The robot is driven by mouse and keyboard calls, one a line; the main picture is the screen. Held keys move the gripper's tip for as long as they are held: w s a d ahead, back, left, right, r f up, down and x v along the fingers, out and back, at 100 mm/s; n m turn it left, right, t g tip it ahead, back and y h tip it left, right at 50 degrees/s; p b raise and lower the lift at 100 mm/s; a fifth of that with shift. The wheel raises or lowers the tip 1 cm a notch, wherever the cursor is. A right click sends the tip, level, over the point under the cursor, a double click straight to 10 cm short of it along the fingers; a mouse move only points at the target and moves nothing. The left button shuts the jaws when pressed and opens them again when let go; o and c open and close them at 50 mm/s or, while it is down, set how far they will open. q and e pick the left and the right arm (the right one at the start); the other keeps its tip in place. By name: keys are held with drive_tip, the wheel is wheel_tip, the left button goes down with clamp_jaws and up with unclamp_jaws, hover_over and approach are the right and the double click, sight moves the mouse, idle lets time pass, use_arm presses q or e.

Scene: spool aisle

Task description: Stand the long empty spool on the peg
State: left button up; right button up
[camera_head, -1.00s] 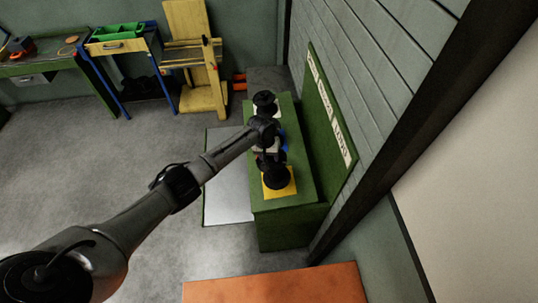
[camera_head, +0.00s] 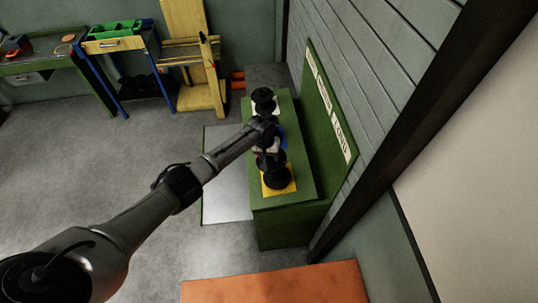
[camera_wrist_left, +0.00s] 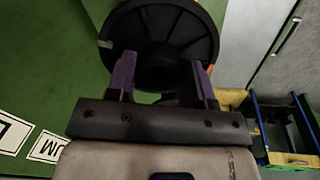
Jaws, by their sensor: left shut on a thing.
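A black spool (camera_head: 277,179) is at the yellow square (camera_head: 290,186) on the near end of the green bench. I cannot tell whether it rests on the square or hangs just above it. My left gripper (camera_head: 265,155) is shut on a black spool. In the left wrist view its purple fingers (camera_wrist_left: 160,78) flank the middle of the spool, below a wide round flange (camera_wrist_left: 190,32). The gripper covers much of the spool in the head view. No peg can be made out; the spool and arm may hide it. My right gripper is not in view.
Another black spool (camera_head: 263,98) stands at the far white square. The bench's green back board (camera_head: 325,112) with white labels rises close on the right. An orange surface (camera_head: 275,285) is at the front. Open floor lies left.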

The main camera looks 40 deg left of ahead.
use_arm(q)
drive_tip(key=shift+w+d+f+b, duration=0.1)
drive_tip(key=shift+f+b, duration=0.35)
drive_tip(key=shift+f, duration=0.15)
drive_tip(key=shift+w+d+f+b, duration=0.1)
drive_tip(key=shift+f+b, duration=0.35)
drive_tip(key=shift+f, duration=0.15)
drive_tip(key=o, duration=1.3)
drive_tip(key=shift+a, duration=0.1)
drive_tip(key=shift+c, duration=0.2)
drive_tip(key=shift+o, duration=0.9)
wheel_tip(320, 180, up, 14)
drive_tip(key=s+a, duration=0.1)
drive_tip(key=shift+s+a+f, duration=0.15)
drive_tip(key=shift+s+a, duration=0.15)
drive_tip(key=shift+s, duration=0.1)
